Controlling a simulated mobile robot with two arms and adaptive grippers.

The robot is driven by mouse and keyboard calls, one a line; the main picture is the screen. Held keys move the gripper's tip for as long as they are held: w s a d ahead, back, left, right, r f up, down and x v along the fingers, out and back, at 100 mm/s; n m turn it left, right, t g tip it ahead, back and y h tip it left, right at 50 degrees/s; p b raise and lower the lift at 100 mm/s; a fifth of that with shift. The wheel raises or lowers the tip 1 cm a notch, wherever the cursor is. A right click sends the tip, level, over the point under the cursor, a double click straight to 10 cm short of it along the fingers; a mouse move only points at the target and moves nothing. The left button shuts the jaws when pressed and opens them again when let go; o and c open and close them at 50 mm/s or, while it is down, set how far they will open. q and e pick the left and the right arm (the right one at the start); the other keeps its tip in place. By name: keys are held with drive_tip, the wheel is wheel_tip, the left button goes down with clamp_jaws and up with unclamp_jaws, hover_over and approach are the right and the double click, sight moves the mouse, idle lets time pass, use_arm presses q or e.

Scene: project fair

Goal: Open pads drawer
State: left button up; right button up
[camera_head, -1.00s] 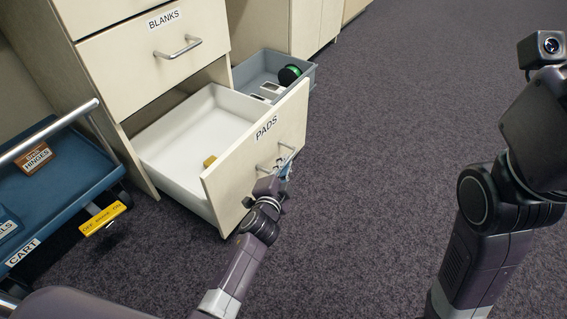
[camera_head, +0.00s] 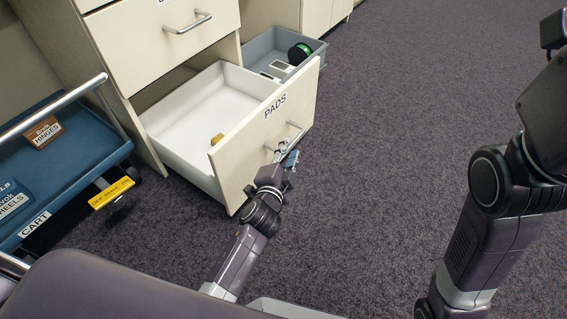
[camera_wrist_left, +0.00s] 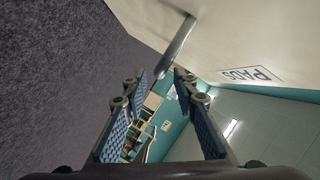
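The pads drawer (camera_head: 236,160), with a cream front labelled PADS, stands pulled well out of its cabinet in the head view. Its white inside (camera_head: 190,120) shows, with a small yellow block (camera_head: 217,140) near the front. The metal bar handle (camera_head: 297,132) is on the front; it also shows in the left wrist view (camera_wrist_left: 177,52). My left gripper (camera_head: 288,159) is just in front of the handle. In the left wrist view its blue-padded fingers (camera_wrist_left: 160,92) are apart with nothing between them, and the handle lies beyond the fingertips. My right gripper is out of view.
The blanks drawer (camera_head: 170,55) above is shut. A grey bin (camera_head: 262,57) with a green-black spool (camera_head: 299,53) stands behind the open drawer. A blue cart (camera_head: 88,160) with labelled boxes is at left. Carpet (camera_head: 400,130) to the right is clear.

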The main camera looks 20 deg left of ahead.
use_arm(q)
drive_tip(key=v, duration=0.8)
